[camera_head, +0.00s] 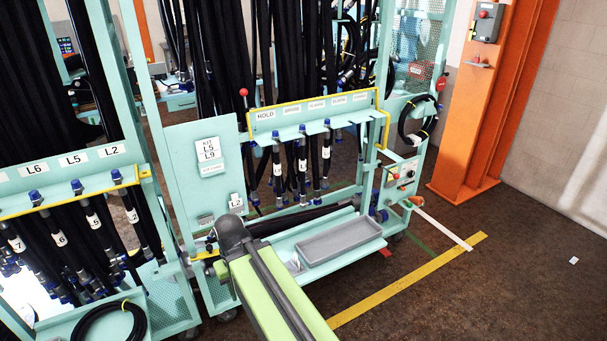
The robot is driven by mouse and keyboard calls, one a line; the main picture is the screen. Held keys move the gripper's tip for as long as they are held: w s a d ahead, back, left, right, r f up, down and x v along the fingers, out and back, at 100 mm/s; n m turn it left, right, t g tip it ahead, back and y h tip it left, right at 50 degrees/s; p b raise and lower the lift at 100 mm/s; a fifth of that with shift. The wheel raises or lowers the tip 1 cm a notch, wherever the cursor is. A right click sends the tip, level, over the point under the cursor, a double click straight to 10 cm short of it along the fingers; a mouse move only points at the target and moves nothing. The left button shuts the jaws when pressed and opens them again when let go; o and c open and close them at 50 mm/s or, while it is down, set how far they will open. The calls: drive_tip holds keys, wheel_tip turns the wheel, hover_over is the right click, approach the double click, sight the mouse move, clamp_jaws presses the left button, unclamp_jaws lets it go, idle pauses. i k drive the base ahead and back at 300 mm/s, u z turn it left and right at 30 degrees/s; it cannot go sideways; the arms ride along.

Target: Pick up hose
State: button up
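Several black hoses with blue end caps hang in the teal racks. In the left rack, hoses (100,228) with white number tags hang below labels L6, L5 and L2. In the middle rack, three hoses (302,160) with blue caps hang in slots below a yellow-edged HOLD label strip (315,108). Many more long black hoses (285,50) hang behind it. My green arm reaches up from the bottom edge to a dark grey joint in front of the middle rack's lower left. My gripper cannot be made out beyond that joint.
A grey tray (340,241) sits on the middle rack's low shelf. Coiled hoses lie at lower left (108,322) and hang at right (417,118). An orange column (495,100) stands at right. Dark floor beyond the yellow floor line (410,278) is mostly clear.

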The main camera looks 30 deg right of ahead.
sight(302, 128)
drive_tip(key=i, duration=0.95)
